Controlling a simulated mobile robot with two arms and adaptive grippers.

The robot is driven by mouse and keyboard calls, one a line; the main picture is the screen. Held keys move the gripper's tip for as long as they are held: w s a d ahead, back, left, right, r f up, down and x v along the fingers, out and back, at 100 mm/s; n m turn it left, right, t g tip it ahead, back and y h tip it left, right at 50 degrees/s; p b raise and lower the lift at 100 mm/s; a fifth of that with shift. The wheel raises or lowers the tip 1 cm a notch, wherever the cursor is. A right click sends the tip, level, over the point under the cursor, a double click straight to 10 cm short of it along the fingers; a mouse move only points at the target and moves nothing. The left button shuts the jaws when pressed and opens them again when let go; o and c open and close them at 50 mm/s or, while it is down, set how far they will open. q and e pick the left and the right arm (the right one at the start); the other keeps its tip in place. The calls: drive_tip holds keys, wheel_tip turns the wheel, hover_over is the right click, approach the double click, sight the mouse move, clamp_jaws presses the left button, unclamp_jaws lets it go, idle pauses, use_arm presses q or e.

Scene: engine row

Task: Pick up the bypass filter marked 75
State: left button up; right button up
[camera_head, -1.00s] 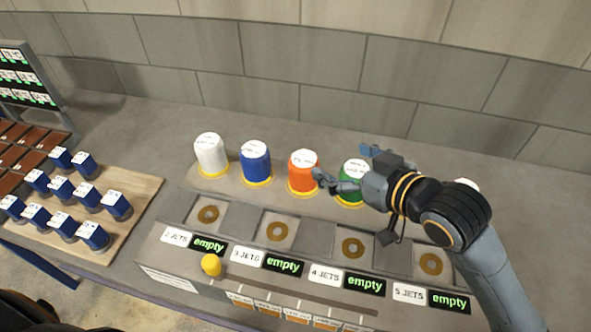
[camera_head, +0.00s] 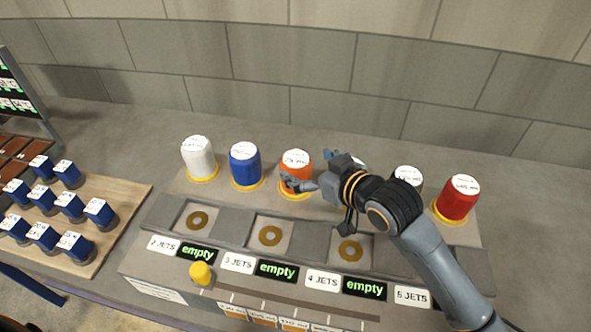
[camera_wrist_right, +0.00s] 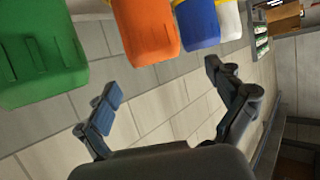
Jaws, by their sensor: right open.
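A row of capped filters stands on a ledge at the back of the bench: white (camera_head: 199,160), blue (camera_head: 245,167), orange (camera_head: 297,172), another pale one (camera_head: 408,177) and red (camera_head: 456,202). A green filter (camera_wrist_right: 40,50) shows in the right wrist view. Their top labels are too small to read surely. My right gripper (camera_head: 311,169) is open and empty beside the orange filter, with one finger overlapping its front in the head view. In the right wrist view the orange filter (camera_wrist_right: 147,30) appears beyond the open fingers (camera_wrist_right: 162,80). My left gripper is not in view.
A sloped panel in front has square recesses with brass rings (camera_head: 270,236), jets labels and green "empty" displays (camera_head: 278,270). A yellow knob (camera_head: 201,273) sits at its front. A wooden board (camera_head: 110,210) with several blue cylinders lies left. A wall stands behind.

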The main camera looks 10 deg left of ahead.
sight(299, 162)
drive_tip(key=shift+p+x, duration=0.4)
drive_tip(key=shift+x, duration=0.4)
drive_tip(key=x, duration=0.1)
drive_tip(key=p+x, duration=0.1)
drive_tip(key=x, duration=0.1)
drive_tip(key=shift+w+d+f, duration=0.15)
drive_tip(key=shift+w+f, duration=0.05)
drive_tip(key=shift+f, duration=0.1)
drive_tip(key=shift+w+a+f, duration=0.2)
drive_tip(key=shift+w+a, duration=0.05)
drive_tip(key=shift+a, duration=0.05)
drive_tip(key=shift+r, duration=0.1)
drive_tip(key=c, duration=1.7)
